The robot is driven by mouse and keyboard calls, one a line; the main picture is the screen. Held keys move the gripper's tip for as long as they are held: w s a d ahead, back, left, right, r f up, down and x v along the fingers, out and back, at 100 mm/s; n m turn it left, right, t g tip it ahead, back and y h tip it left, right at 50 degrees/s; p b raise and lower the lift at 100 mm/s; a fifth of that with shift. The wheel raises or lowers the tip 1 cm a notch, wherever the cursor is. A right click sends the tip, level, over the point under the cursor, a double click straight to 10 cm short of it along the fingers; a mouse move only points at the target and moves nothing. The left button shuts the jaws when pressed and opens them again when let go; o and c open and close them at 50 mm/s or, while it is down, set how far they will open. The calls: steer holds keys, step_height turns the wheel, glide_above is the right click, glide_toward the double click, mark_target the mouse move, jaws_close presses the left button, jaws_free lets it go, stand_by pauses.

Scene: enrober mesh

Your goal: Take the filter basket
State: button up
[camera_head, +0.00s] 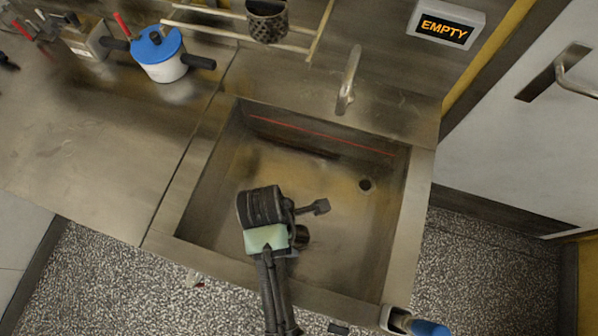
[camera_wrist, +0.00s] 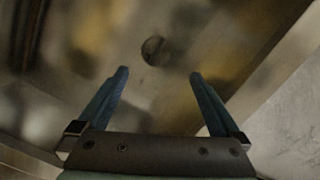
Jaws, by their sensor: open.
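A dark, perforated, cup-shaped basket (camera_head: 267,22), which looks like the filter basket, sits at the pale rail rack (camera_head: 240,40) above the back of the sink. The basket is not in the wrist view.
The steel sink (camera_head: 422,190) is empty, with a tap (camera_head: 349,80) at its back edge. A white pot with a blue lid (camera_head: 160,55) stands on the counter at left. An "EMPTY" display (camera_head: 445,26) hangs at back right. A blue-ended object (camera_head: 412,322) is at front right.

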glide_above(298, 236)
step_height(298, 236, down, 6)
steer(key=shift+d+f+b, duration=0.1)
steer(key=shift+f+b, duration=0.2)
steer(key=shift+f, duration=2.75)
steer(key=c, duration=1.4)
